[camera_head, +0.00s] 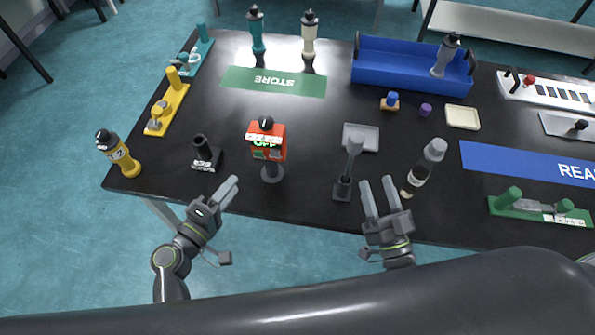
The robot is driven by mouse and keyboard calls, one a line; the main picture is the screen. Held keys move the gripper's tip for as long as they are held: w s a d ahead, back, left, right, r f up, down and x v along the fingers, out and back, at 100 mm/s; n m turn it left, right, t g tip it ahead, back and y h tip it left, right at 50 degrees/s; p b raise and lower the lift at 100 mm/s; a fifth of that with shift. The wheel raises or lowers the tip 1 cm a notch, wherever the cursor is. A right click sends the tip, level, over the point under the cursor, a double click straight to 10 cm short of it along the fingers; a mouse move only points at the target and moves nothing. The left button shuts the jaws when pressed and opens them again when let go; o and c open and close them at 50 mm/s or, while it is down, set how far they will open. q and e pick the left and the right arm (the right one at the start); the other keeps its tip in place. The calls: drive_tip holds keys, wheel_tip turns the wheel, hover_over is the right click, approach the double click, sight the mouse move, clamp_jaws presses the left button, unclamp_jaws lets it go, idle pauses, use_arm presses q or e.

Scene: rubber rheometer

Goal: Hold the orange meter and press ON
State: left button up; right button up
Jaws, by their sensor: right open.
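The orange meter (267,144) stands upright on a dark round base near the front of the black table, left of centre. It has a black knob on top, a white label strip and green lettering that seems to read OFF. My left gripper (228,190) is in front of the table edge, below and left of the meter, apart from it. Its fingers lie close together in this view, so its opening is unclear. My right gripper (377,190) is open and empty at the front edge, well to the right of the meter, near a grey-topped bottle (424,165).
A black holder (206,153) stands left of the meter, and a grey scoop-like tool (351,165) stands right of it. A yellow bottle (120,155) is at the left edge. A green STORE mat (273,82) and blue bin (400,70) lie behind. Table between mat and meter is clear.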

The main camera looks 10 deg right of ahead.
drive_tip(key=a+r+n+y, duration=0.6)
drive_tip(key=a+n+y, duration=0.3)
drive_tip(key=y, duration=0.3)
drive_tip(key=n+g+h, duration=0.3)
drive_tip(key=n+g, duration=1.1)
drive_tip(key=n, duration=1.7)
hover_over(277, 169)
drive_tip(key=s, duration=0.6)
wheel_tip(277, 169, down, 12)
drive_tip(key=f+n, duration=0.1)
drive_tip(key=w+d+f+n, duration=0.1)
drive_tip(key=n, duration=0.1)
drive_tip(key=w+f+n+h, duration=0.1)
drive_tip(key=shift+d+n+t, duration=0.2)
drive_tip(key=shift+n+t, duration=0.1)
drive_tip(key=n, duration=0.1)
drive_tip(key=w+f+n+h, duration=0.1)
drive_tip(key=d+f+n+t, duration=0.1)
drive_tip(key=n, duration=0.1)
drive_tip(key=shift+w+f, duration=0.15)
drive_tip(key=shift+w, duration=0.1)
drive_tip(key=shift+x, duration=3.7)
drive_tip(key=shift+f, duration=0.1)
drive_tip(key=shift+c, duration=0.5)
